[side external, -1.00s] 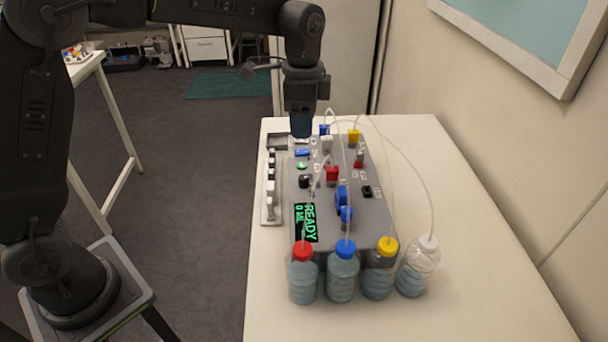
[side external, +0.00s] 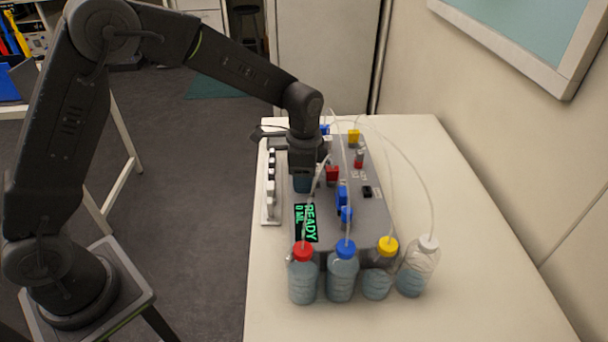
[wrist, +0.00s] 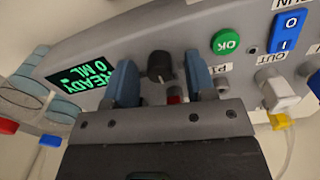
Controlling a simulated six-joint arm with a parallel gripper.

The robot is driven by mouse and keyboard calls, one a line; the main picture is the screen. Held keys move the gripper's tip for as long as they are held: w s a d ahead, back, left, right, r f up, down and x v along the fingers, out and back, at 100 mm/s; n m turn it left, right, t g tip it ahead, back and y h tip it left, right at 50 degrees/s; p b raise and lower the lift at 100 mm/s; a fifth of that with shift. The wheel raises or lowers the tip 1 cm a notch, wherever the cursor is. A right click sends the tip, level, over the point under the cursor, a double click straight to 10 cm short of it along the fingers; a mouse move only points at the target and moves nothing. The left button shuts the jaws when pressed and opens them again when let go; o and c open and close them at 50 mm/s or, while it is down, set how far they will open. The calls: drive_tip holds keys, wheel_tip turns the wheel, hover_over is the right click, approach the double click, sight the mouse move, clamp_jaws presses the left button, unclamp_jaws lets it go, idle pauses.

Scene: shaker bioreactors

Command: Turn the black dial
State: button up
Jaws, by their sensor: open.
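The black dial (wrist: 160,66) is a small round knob with a light pointer mark on the grey panel of the device (side external: 369,218). In the wrist view my gripper (wrist: 160,82) is open, with one blue fingertip on each side of the dial and gaps between them and it. In the side view my gripper (side external: 303,184) is low over the panel and hides the dial. I cannot tell how far the fingertips are from the panel surface.
The display (side external: 306,222) reads READY 0 ML. A green OK button (wrist: 226,41) and blue switch (wrist: 289,30) are near the dial. Bottles with red (side external: 302,251), blue (side external: 346,249), yellow (side external: 388,247) and white caps stand in front, with tubes rising over the panel.

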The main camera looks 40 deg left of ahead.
drive_tip(key=shift+c, duration=0.5)
drive_tip(key=c, duration=0.8)
drive_tip(key=shift+c, duration=0.2)
drive_tip(key=shift+n, duration=0.4)
drive_tip(key=n, duration=0.5)
drive_tip(key=shift+n, duration=0.3)
drive_tip(key=n, duration=0.5)
drive_tip(key=shift+n, duration=0.4)
drive_tip(key=o, duration=0.9)
